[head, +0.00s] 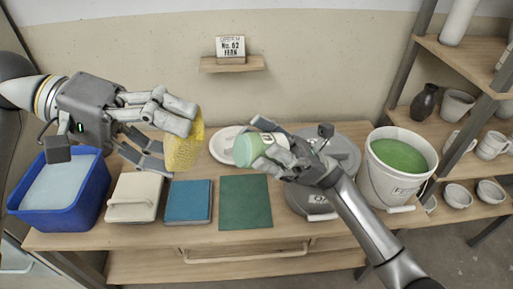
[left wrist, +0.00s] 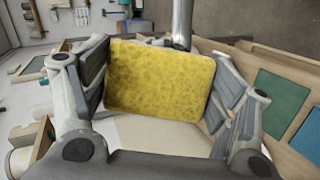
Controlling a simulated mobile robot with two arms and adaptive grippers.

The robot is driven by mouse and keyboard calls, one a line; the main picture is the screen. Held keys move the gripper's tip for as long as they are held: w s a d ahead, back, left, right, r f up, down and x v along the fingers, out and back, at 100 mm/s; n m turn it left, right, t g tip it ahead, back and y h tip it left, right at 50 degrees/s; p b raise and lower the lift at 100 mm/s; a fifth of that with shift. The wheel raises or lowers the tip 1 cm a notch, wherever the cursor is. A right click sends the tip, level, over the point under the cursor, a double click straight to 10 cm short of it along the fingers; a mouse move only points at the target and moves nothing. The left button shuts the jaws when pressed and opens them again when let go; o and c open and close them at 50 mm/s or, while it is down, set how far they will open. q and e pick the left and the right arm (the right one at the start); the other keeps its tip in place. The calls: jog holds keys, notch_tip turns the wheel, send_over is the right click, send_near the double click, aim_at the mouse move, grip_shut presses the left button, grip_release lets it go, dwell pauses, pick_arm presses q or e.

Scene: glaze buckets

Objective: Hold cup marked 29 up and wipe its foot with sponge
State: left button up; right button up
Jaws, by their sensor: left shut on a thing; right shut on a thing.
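The yellow sponge (head: 184,147) is in my left gripper (head: 172,135), which is shut on it. In the left wrist view the sponge (left wrist: 160,78) sits flat between the two fingers. My right gripper (head: 275,150) is shut on a pale green cup (head: 247,148) and holds it tilted sideways above the bench. The cup's end faces left toward the sponge, with a clear gap between them. The fingers cover part of the cup, and I cannot read its number.
A blue tub (head: 64,205) of water stands at the left. A white plate (head: 222,146) lies behind the cup. A bucket of green glaze (head: 401,170) stands at right, beside shelves (head: 470,70) of pottery.

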pick_arm(q)
jog(key=a, duration=1.1)
jog(key=shift+a, duration=0.35)
